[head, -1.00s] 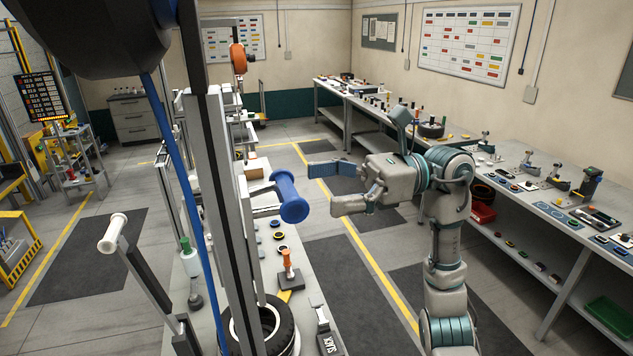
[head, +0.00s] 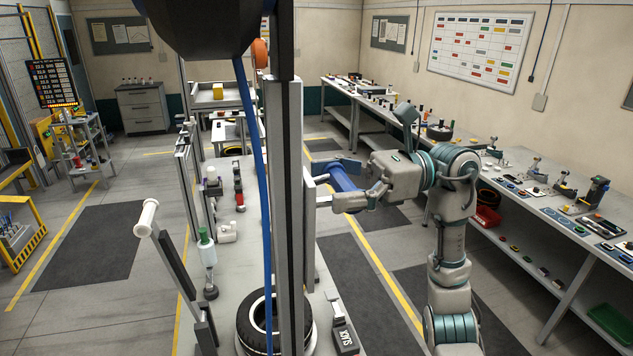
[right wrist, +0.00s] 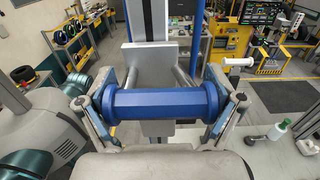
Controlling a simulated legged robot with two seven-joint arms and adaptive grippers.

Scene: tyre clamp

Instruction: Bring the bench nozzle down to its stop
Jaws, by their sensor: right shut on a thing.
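A blue spool-shaped handle (head: 343,177) sits on the side of the tall grey column (head: 292,200). My right gripper (head: 335,187) is shut on this handle, with its fingers at either side. In the right wrist view the blue handle (right wrist: 163,100) lies level across between the two fingers, and two grey rods run from it to a grey plate (right wrist: 160,57) on the column. A blue hose (head: 256,170) hangs along the column. I cannot make out the nozzle tip. My left gripper is not in view.
A tyre (head: 252,322) lies on the bench at the column's foot. A lever with a white grip (head: 146,218) stands to the left. A long workbench (head: 560,215) with several small clamps runs along the right. Floor between the benches is clear.

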